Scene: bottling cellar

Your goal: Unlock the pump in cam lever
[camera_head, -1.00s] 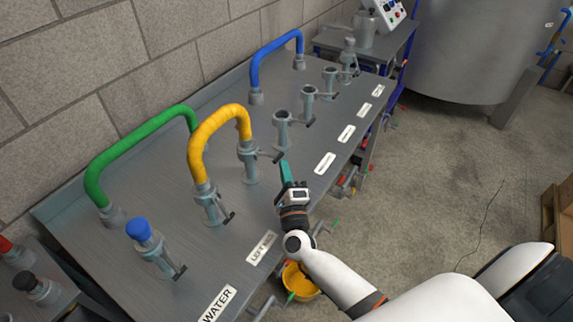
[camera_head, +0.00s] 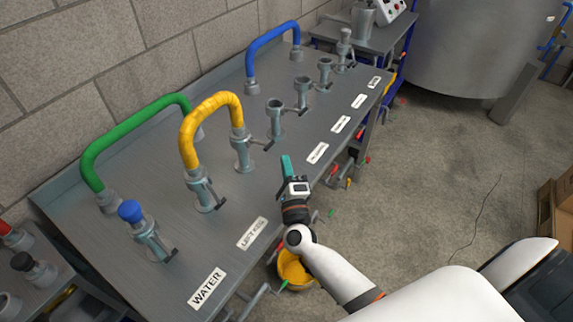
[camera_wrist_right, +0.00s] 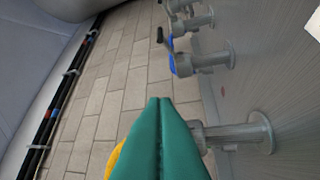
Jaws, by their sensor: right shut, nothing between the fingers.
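My right gripper (camera_head: 287,168) has teal fingers, shut and empty, above the front part of the grey bench panel (camera_head: 225,230). Its shut fingertips also show in the wrist view (camera_wrist_right: 163,105). Left of it in the head view is a coupling (camera_head: 243,152) at the right end of the yellow hose (camera_head: 205,108), with a dark-tipped cam lever (camera_head: 262,145) pointing right. A visible gap lies between fingers and lever. The hose's other coupling (camera_head: 203,192) has its own lever. My left gripper is out of view.
A green hose (camera_head: 125,135) and a blue hose (camera_head: 265,48) arch over the panel's back. Open ports (camera_head: 276,120) stand further right. A blue-capped port (camera_head: 130,212) is at front left. In the wrist view, a grey fitting (camera_wrist_right: 235,133) sits beside the fingers. A yellow bucket (camera_head: 292,270) stands below.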

